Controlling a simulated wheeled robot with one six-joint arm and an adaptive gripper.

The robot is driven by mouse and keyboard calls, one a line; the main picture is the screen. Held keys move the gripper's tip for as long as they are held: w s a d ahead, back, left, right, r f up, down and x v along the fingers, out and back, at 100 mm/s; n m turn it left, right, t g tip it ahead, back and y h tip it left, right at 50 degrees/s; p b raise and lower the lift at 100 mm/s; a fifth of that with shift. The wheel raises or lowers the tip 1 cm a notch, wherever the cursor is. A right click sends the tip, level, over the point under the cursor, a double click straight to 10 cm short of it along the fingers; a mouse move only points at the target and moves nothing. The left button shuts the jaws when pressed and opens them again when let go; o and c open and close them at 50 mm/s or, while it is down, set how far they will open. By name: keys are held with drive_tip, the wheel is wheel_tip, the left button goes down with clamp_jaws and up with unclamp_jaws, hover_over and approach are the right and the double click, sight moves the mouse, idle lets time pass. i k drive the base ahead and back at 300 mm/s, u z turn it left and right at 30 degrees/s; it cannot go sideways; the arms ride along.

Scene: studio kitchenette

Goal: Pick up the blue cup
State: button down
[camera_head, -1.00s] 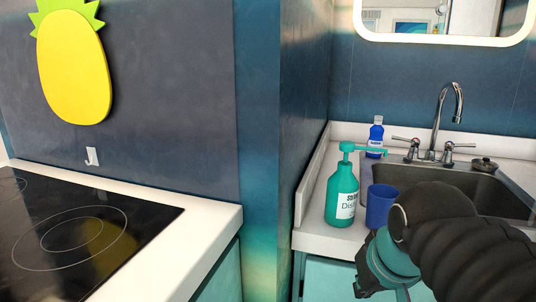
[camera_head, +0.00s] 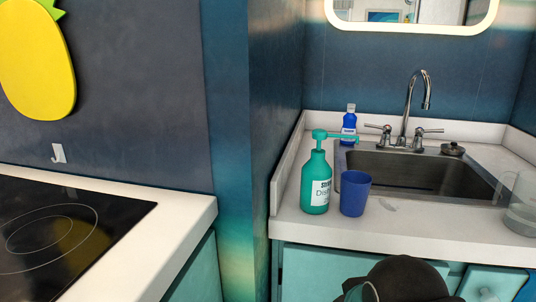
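The blue cup (camera_head: 355,193) stands upright on the white counter (camera_head: 340,231), in front of the sink's left end. It is just right of a teal pump bottle (camera_head: 316,188), with its open top up. Part of my dark arm shows at the bottom edge, below and in front of the counter. My gripper's fingers are not in the picture, so its opening cannot be seen. Nothing of my arm covers the cup.
A small blue bottle (camera_head: 349,124) stands behind the cup by the faucet (camera_head: 411,110). The sink (camera_head: 420,172) lies to the right. A clear pitcher (camera_head: 522,208) stands at the right counter edge. A wall (camera_head: 275,90) separates the cooktop (camera_head: 55,225) from the sink.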

sight(354, 193)
drive_tip(key=u, duration=0.2)
drive_tip(key=k, duration=1.15)
drive_tip(key=z, duration=0.75)
drive_tip(key=i, duration=0.5)
